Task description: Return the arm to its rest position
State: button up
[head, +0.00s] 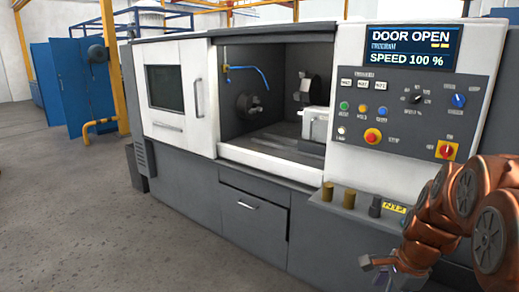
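My arm (467,205), copper-orange with round grey joint covers, is folded at the lower right in the head view. My gripper (371,272) is at the bottom edge, low in front of the machine's right part. Its grey fingers appear spread apart with nothing seen between them. Part of the gripper is cut off by the frame edge.
A white and grey lathe (265,172) stands ahead, its door open on a chuck (250,104). Its control panel (408,112) and a ledge with brass cylinders (349,198) are near my arm. A blue cabinet (90,85) is at left. Floor (75,215) at lower left is clear.

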jog(key=s+a+r+n+g+p, duration=0.1)
jog(key=s+a+r+n, duration=0.1)
jog(key=s+a+n, duration=0.4)
jog(key=s+a+r+n+g+h+p, duration=0.1)
jog(key=s+a+r+n+g+p, duration=0.1)
jog(key=s+a+n, duration=0.5)
jog(key=s+n, duration=0.5)
jog(key=s, duration=0.3)
jog(key=shift+s, duration=0.15)
jog(key=shift+s+n, duration=0.3)
